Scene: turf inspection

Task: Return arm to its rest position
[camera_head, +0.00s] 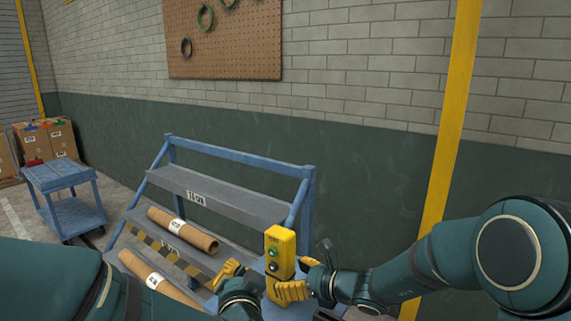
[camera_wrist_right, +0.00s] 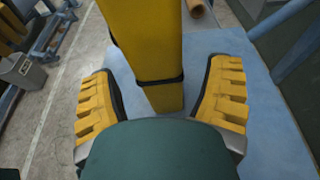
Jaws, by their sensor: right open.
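My right gripper (camera_head: 296,277) reaches in from the right and is open. In the wrist view, its two yellow fingers (camera_wrist_right: 160,95) stand on either side of a yellow control box (camera_wrist_right: 150,55), with a gap visible on each side. In the head view the control box (camera_head: 280,243) stands upright on the blue surface, with green and dark round buttons on its face. My left gripper (camera_head: 230,274) is low in the middle, left of the box. One yellow finger shows clearly, and its opening cannot be made out.
A blue stepped rack (camera_head: 240,155) holds brown rolls (camera_head: 183,230) on its shelves behind my left gripper. A blue cart (camera_head: 60,178) and cardboard boxes (camera_head: 62,138) stand at the far left. A yellow post (camera_head: 452,120) rises behind my right arm.

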